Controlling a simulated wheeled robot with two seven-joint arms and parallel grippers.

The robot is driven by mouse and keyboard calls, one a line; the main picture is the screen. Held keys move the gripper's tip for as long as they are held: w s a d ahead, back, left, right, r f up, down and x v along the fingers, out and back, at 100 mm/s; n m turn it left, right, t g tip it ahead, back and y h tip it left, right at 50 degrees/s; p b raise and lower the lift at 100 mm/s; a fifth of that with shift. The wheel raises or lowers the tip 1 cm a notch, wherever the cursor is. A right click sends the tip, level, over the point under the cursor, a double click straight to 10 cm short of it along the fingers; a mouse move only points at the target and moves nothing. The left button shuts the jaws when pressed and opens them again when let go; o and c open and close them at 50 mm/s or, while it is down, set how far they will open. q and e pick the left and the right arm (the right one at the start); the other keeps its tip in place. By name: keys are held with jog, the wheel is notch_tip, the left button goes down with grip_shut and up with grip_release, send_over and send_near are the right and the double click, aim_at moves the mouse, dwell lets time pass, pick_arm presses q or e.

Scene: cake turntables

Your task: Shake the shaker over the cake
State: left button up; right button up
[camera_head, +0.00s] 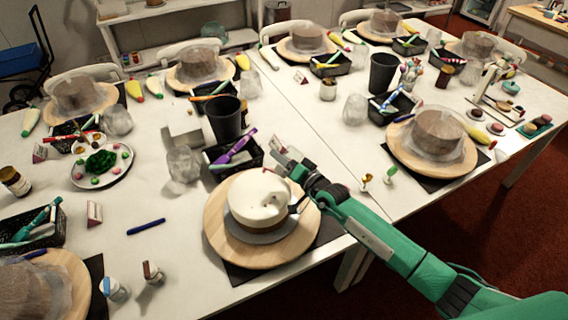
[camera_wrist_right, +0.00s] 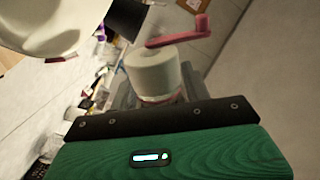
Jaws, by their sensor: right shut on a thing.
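The white cake (camera_head: 258,190) sits on a round wooden turntable (camera_head: 217,238) at the near middle of the table. My right gripper (camera_head: 290,165) reaches in from the right, just above the cake's far right edge. In the wrist view, my right gripper (camera_wrist_right: 158,100) is shut on a pale cylindrical shaker (camera_wrist_right: 154,72). The shaker is mostly hidden by the gripper in the head view, and its tilt is hard to tell. The cake (camera_wrist_right: 50,22) fills the upper left of the wrist view. My left gripper is not in view.
A black bin (camera_head: 384,74), a dark cup (camera_head: 223,118) and a black tray (camera_head: 225,170) with a purple tool stand behind the cake. Other wrapped cakes (camera_head: 438,135) surround the workspace.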

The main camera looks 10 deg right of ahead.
jog(key=shift+w+a+f, duration=0.1)
jog(key=shift+w+a, duration=0.05)
jog(key=shift+w, duration=0.4)
jog(key=shift+a+r+n, duration=0.1)
jog(key=shift+r+n, duration=0.15)
jog(key=shift+n, duration=0.25)
jog(key=shift+s, duration=0.2)
